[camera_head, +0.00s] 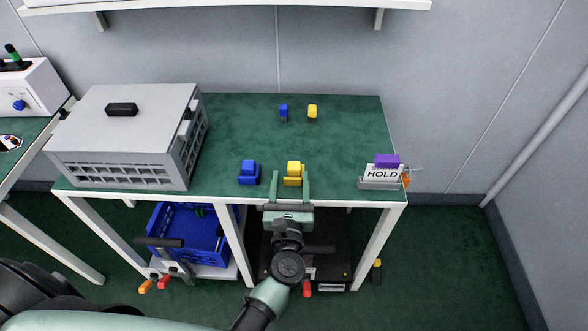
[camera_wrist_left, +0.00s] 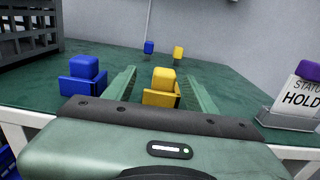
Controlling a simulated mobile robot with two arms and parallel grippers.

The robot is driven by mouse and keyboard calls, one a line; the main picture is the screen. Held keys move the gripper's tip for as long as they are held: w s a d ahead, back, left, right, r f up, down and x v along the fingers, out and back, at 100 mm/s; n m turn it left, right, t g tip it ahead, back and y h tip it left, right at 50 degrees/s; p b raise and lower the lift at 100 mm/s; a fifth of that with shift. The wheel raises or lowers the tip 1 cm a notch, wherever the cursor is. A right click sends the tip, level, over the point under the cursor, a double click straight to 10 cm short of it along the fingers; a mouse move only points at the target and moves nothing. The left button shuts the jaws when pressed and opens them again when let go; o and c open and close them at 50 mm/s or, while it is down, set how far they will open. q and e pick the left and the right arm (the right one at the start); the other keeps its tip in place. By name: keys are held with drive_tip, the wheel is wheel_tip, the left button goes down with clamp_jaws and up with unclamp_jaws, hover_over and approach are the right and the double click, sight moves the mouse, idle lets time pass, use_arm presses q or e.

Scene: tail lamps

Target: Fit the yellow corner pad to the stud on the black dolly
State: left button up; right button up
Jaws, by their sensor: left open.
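A yellow pad (camera_head: 293,173) of stepped shape stands on the green table top near its front edge. It also shows in the left wrist view (camera_wrist_left: 161,87). A second, smaller-looking yellow piece (camera_head: 312,111) stands further back. My left gripper (camera_head: 291,181) is open, with its fingers on either side of the front yellow pad; whether they touch it I cannot tell. A black dolly (camera_head: 341,250) is under the table, largely hidden by my left arm and the table. Its stud cannot be made out. My right gripper is not in view.
Blue pieces (camera_head: 249,173) (camera_head: 283,112) stand left of the yellow ones. A grey lidded crate (camera_head: 125,135) fills the table's left end. A HOLD sign (camera_head: 381,174) with a purple block stands at the right. A blue crate (camera_head: 178,247) is below. The table's middle is clear.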

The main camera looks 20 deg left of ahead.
sight(294, 173)
use_arm(q)
drive_tip(key=w, duration=0.3)
drive_tip(key=w+f, duration=0.1)
drive_tip(key=w, duration=0.1)
drive_tip(key=shift+w+a+p, duration=0.1)
drive_tip(key=shift+a+p, duration=0.2)
drive_tip(key=shift+a, duration=0.05)
clamp_jaws()
drive_tip(key=shift+r, duration=0.15)
wheel_tip(294, 173, up, 10)
drive_tip(key=p, duration=0.8)
